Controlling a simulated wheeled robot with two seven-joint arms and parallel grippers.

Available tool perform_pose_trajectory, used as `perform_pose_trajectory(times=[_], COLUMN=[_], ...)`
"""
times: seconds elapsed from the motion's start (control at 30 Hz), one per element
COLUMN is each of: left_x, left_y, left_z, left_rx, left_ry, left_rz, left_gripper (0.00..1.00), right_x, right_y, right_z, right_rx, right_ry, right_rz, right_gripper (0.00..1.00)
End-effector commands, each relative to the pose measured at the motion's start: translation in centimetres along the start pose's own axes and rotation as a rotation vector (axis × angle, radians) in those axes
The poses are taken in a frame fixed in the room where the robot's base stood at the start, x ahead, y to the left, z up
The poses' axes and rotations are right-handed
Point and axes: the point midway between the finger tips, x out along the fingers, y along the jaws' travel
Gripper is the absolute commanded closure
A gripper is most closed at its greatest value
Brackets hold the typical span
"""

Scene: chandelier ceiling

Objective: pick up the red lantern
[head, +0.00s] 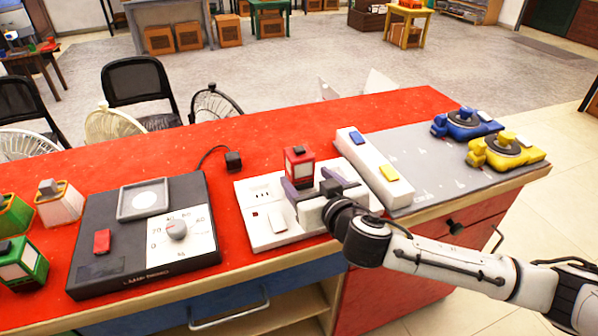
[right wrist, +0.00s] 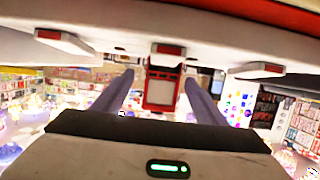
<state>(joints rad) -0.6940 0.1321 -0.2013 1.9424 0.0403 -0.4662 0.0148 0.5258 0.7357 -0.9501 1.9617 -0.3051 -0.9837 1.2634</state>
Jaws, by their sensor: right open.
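The red lantern (head: 299,166) has a dark top and a pale front panel. It stands upright on the white panel with sockets (head: 262,222), in the middle of the red-topped counter. My right gripper (head: 308,184) reaches in from the right, low at the lantern. Its two purple-grey fingers are spread, one on either side of the lantern's lower part. In the right wrist view the lantern (right wrist: 160,90) shows between the two fingers (right wrist: 160,97), with a visible gap on each side. The lantern's base is partly hidden by the fingers. My left gripper is not in view.
A black scale with a dial (head: 177,232) stands to the left, with green (head: 22,265) and white (head: 59,203) lanterns beyond it. A white switch bar (head: 374,168) with blue and yellow buttons lies close on the right. Blue (head: 466,124) and yellow (head: 504,151) devices sit on a grey mat.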

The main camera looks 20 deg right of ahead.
Motion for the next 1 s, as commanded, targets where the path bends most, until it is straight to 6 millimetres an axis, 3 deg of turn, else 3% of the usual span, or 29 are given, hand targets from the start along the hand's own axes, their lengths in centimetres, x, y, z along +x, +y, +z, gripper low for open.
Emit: perform_pose_trajectory(times=[0.3, 0.6, 0.9, 1.0], left_x=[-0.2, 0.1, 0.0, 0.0], left_y=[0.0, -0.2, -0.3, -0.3], left_z=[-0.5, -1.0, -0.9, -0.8], left_rx=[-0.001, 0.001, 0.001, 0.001], left_ry=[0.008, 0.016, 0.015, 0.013], left_rz=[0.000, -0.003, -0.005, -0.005], left_gripper=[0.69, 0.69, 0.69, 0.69], right_x=[4.2, 4.6, 4.5, 4.5], right_y=[-0.3, -0.4, -0.3, -0.3], right_z=[-0.5, -0.4, -0.4, -0.7], right_rx=[-0.002, -0.001, -0.001, -0.001], right_ry=[0.001, 0.000, 0.000, 0.004], right_rz=[0.002, 0.000, 0.001, 0.000], right_gripper=[0.34, 0.34, 0.85, 0.97])
